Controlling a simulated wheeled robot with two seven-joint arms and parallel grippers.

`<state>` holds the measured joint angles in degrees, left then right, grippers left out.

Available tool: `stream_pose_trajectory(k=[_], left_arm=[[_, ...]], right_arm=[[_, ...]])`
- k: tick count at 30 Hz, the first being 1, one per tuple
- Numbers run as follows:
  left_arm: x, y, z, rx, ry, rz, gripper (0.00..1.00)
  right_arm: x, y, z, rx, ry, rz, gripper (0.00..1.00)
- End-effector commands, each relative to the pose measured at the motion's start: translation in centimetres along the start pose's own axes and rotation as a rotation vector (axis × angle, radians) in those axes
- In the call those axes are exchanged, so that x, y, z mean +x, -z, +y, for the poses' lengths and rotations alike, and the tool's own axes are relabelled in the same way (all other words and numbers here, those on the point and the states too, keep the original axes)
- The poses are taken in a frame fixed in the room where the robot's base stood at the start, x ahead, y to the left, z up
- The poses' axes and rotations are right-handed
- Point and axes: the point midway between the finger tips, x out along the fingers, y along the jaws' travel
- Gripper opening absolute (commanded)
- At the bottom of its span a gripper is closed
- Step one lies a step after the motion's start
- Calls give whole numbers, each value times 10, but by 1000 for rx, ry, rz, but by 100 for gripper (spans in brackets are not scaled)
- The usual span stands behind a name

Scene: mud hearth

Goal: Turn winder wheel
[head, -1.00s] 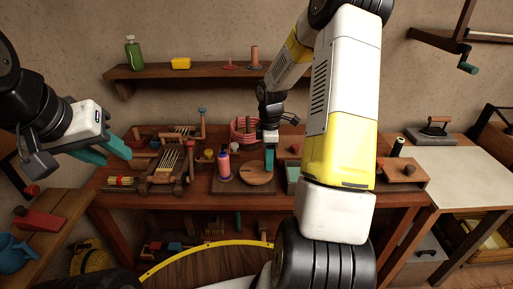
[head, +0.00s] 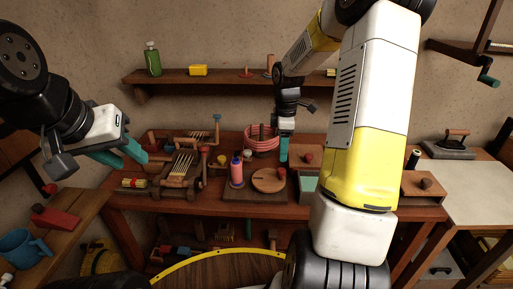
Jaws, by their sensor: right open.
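A round wooden wheel (head: 266,181) lies flat on a dark board on the workbench, with a small red knob (head: 281,173) at its right edge. A pink and purple spool (head: 237,171) stands upright on the same board, just left of the wheel. My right gripper (head: 284,158) points down above and behind the knob. Its teal fingers look apart from the knob, and it holds nothing that I can see. My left gripper (head: 121,156) hangs over the left end of the bench, away from the wheel, with its teal fingers spread and empty.
A small loom-like frame (head: 180,168) stands left of the spool. A green-lined box (head: 309,184) and a wooden box with a knob (head: 424,186) lie to the right. A shelf (head: 220,79) hangs on the wall.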

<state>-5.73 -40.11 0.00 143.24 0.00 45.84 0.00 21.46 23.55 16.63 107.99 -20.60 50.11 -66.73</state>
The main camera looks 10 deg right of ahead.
Motion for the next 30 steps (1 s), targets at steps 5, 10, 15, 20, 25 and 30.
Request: stream_pose_trajectory(k=[5, 10, 15, 20, 25, 30], left_arm=[[0, 0, 0, 0, 0, 0, 36], [0, 0, 0, 0, 0, 0, 36], [0, 0, 0, 0, 0, 0, 36], [0, 0, 0, 0, 0, 0, 36], [0, 0, 0, 0, 0, 0, 36], [0, 0, 0, 0, 0, 0, 36]], right_arm=[[0, 0, 0, 41, 0, 0, 50], [1, 0, 0, 344, 1, -2, 50], [1, 0, 0, 839, 3, -3, 50], [1, 0, 0, 1316, 2, -4, 50], [1, -1, 1, 1791, 1, -3, 50], [1, -2, 2, 2111, 0, -2, 50]])
